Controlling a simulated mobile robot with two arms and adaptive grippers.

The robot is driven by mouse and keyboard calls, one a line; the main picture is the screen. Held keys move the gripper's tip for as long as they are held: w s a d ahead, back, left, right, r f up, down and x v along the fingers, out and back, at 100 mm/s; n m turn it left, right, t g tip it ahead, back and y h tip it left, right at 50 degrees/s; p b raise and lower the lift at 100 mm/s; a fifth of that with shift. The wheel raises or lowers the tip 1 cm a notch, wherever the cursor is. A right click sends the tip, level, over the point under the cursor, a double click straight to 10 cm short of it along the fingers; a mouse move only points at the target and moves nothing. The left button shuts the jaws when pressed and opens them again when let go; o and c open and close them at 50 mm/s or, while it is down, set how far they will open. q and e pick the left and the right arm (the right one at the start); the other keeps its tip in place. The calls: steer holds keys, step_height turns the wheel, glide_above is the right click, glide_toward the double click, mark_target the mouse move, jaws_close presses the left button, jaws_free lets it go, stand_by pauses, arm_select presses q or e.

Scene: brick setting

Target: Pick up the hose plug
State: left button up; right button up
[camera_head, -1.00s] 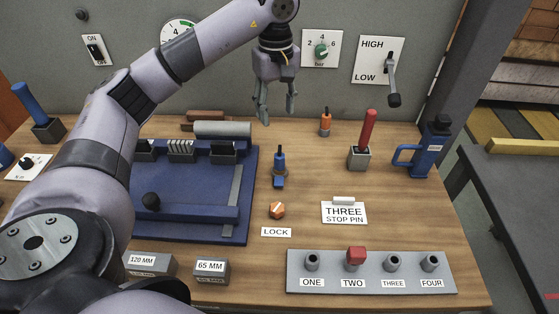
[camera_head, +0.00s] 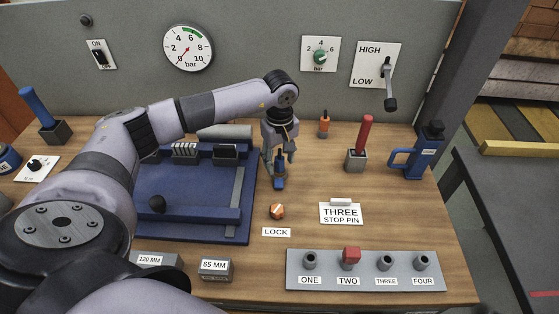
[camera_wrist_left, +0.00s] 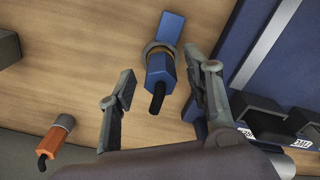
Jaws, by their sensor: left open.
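A blue plug-shaped piece (camera_head: 280,183) with a black tip and a brass-coloured collar stands on the bench right of the blue fixture. It also shows in the left wrist view (camera_wrist_left: 160,68), with a flat blue tab. My left gripper (camera_head: 279,158) is open above it, fingers pointing down. In the wrist view the fingers (camera_wrist_left: 160,85) lie on either side of its line, with a gap on both sides. A similar orange plug (camera_head: 324,126) stands farther back, also in the wrist view (camera_wrist_left: 52,143). My right gripper is not in view.
The blue fixture (camera_head: 190,223) lies close left of the blue plug. An orange LOCK knob (camera_head: 277,211) is in front. A red-handled lever (camera_head: 364,136) and a blue pump-like tool (camera_head: 413,162) stand to the right. A numbered socket strip (camera_head: 330,284) lies near the front edge.

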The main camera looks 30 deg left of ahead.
arm_select(q)
steer(key=shift+f, duration=0.75)
steer(key=shift+c, duration=0.3)
jaws_close()
